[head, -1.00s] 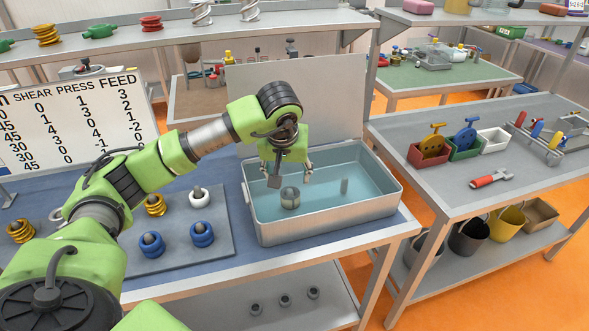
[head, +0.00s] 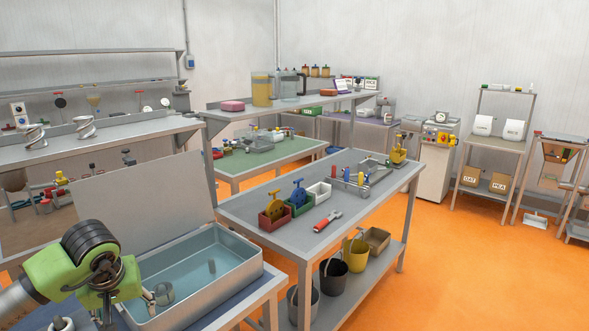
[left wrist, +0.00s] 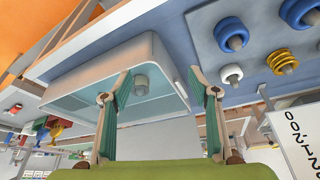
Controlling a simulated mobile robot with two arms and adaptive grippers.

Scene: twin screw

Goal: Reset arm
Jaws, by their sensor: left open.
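My right gripper is in neither view.
A grey board (left wrist: 215,50) with blue, gold and white pieces lies beside the basin. A raised lid or panel (head: 140,205) stands behind the basin. The table to the right holds small bins (head: 276,217) and a red-handled tool (head: 327,221). Orange floor (head: 450,265) is open farther right.

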